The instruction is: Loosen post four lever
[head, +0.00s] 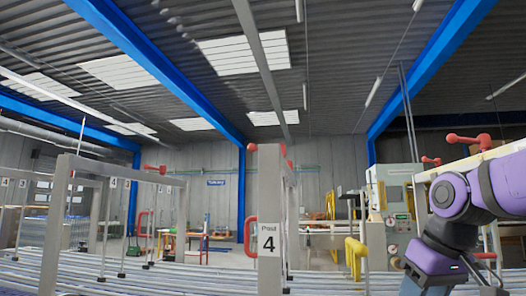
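A red loop handle (249,236) shows beside the post's left edge, at sign height. My purple arm is at the right, well apart from the post. My gripper is not visible in this view.
Other red levers sit on a frame at the left (155,168) and on a rail at the right (469,139). A yellow handle (355,255) stands right of the post. Roller conveyor beds (190,279) cross the foreground. A grey-green machine cabinet (396,190) stands behind my arm.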

